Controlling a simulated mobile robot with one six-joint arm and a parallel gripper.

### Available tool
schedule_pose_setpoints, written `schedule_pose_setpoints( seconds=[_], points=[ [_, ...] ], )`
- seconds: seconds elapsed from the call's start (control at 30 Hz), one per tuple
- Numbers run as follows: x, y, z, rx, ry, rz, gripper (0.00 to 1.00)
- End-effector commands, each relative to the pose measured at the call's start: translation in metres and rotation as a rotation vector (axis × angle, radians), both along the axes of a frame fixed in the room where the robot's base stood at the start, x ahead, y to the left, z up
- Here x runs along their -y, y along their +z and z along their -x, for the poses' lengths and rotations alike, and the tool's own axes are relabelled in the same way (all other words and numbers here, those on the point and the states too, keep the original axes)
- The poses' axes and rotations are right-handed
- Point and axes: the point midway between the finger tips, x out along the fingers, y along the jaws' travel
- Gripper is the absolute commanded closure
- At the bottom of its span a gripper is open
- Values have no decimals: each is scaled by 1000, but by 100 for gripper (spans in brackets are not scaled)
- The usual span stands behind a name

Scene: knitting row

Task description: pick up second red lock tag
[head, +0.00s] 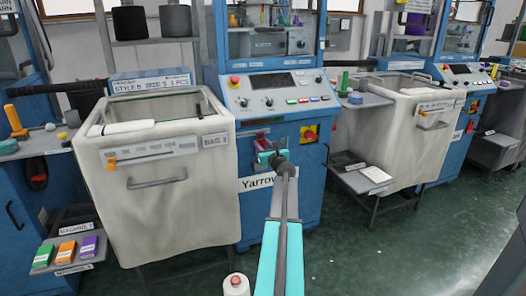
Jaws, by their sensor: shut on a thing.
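My arm reaches up from the bottom centre to the front of the middle blue knitting machine. My gripper (268,157), with teal fingers, is at the machine's front panel, left of the yellow and red switch. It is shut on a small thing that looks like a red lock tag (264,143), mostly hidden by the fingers. Another small red patch shows just above it on the panel, too small to tell apart clearly. The yellow and red switch (309,134) is uncovered.
A fabric bin (165,205) stands left of the gripper, another (395,150) to the right. A grey side shelf (362,180) juts out at right. A white cone (236,284) stands at bottom centre. Green floor (370,250) is free at right.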

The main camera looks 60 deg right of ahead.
Motion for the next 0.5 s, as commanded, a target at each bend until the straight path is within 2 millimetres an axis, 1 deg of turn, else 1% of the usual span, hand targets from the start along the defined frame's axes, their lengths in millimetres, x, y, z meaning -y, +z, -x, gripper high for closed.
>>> schedule_pose_setpoints(
  seconds=[0.03, 0.17, 0.5],
  points=[
    [-6, -4, 8, -1, -1, -2, 90],
    [-16, -3, 20, -2, -1, -1, 90],
    [-45, -4, 59, -2, -2, -1, 90]
  ],
)
